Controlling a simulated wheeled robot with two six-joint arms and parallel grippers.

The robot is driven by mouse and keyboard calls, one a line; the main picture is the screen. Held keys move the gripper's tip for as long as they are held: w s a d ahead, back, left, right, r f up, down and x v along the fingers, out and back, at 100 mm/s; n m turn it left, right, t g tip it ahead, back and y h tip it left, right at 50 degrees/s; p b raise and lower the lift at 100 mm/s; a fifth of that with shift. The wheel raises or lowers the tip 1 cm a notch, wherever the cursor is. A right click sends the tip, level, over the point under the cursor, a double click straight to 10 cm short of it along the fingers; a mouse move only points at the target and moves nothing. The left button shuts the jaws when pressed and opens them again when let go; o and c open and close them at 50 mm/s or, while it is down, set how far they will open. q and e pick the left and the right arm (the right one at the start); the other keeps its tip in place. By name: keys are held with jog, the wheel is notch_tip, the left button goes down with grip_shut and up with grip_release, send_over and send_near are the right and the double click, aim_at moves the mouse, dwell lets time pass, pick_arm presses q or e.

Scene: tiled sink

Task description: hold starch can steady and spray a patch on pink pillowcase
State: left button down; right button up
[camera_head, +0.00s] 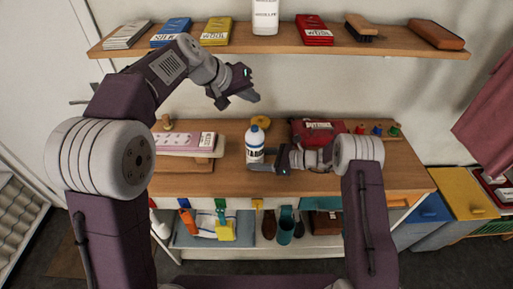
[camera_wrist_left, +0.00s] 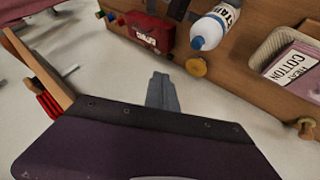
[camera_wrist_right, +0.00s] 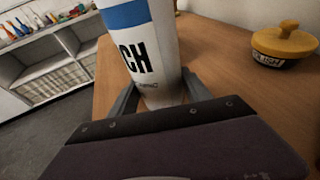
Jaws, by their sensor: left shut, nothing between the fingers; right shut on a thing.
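The starch can (camera_head: 255,137), white with a blue top, stands upright on the wooden counter. My right gripper (camera_head: 268,164) is shut on its lower part; the right wrist view shows the can (camera_wrist_right: 150,45) between the fingers (camera_wrist_right: 160,98). My left gripper (camera_head: 249,97) is shut and empty, raised above and behind the can; its closed fingers (camera_wrist_left: 162,92) show in the left wrist view with the can (camera_wrist_left: 212,28) beyond. A pink, spotted flat piece (camera_head: 176,141) with a label lies on a board left of the can. I cannot tell if it is the pillowcase.
A yellow-lidded tin (camera_wrist_right: 285,45) stands behind the can. A red labelled case (camera_head: 316,132) and a peg rack (camera_head: 380,132) are to the right. A shelf (camera_head: 375,50) with folded packs runs above. Dark pink cloth (camera_head: 487,130) hangs at far right.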

aim_at(252, 128)
pick_arm(q)
notch_tip(252, 128, down, 9)
jog(key=shift+r, duration=0.15)
dwell(2.1)
jog(key=shift+f, duration=0.5)
jog(key=shift+r, duration=3.45)
